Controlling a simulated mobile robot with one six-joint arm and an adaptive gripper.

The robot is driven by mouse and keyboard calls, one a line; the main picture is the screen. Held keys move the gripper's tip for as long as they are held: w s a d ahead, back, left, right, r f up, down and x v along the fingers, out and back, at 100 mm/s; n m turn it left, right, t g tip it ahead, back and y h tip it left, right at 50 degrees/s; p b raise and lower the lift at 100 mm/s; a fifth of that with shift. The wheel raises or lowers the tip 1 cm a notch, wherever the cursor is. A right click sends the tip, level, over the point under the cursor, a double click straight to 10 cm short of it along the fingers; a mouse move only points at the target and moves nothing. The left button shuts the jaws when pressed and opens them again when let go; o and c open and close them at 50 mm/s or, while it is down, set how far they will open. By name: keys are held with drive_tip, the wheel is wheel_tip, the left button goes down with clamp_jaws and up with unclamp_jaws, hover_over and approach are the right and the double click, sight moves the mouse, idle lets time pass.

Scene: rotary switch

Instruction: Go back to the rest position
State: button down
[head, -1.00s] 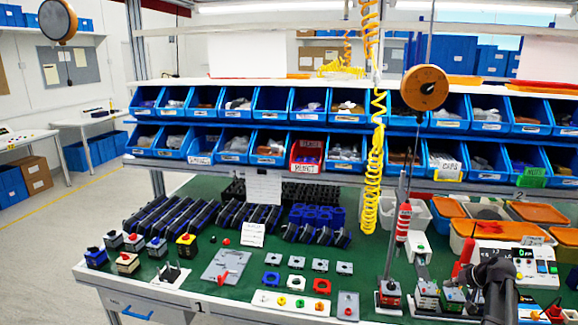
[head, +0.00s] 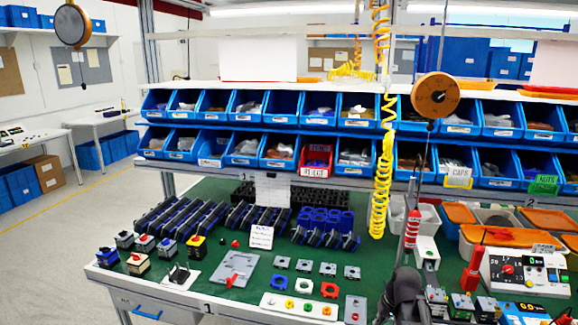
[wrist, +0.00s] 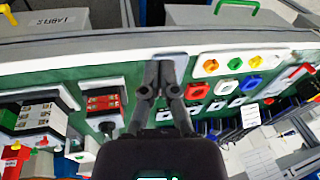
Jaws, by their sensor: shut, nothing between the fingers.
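My gripper (wrist: 160,88) is in the wrist view, with its two dark fingers together and nothing between them. It hangs over the front edge of the green workbench (wrist: 60,66). In the head view my dark arm (head: 405,295) rises at the bottom, right of centre, in front of the bench; the fingertips cannot be made out there. Switch boxes with coloured knobs (head: 145,242) stand at the bench's left end.
A grey box with a red button (head: 355,309) lies left of my arm. A white control unit (head: 525,270) and several small devices stand to the right. A yellow coiled hose (head: 381,190) and an orange balancer (head: 435,95) hang above. Blue bins (head: 245,145) line the back.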

drive_tip(key=s+a+n+g+h, duration=0.1)
drive_tip(key=s+a+h, duration=0.1)
drive_tip(key=s+a, duration=0.6)
drive_tip(key=shift+s+a+r+g+p, duration=0.2)
drive_tip(key=shift+s+a+g+p, duration=0.1)
drive_tip(key=shift+a+g+p, duration=0.15)
drive_tip(key=shift+a, duration=0.2)
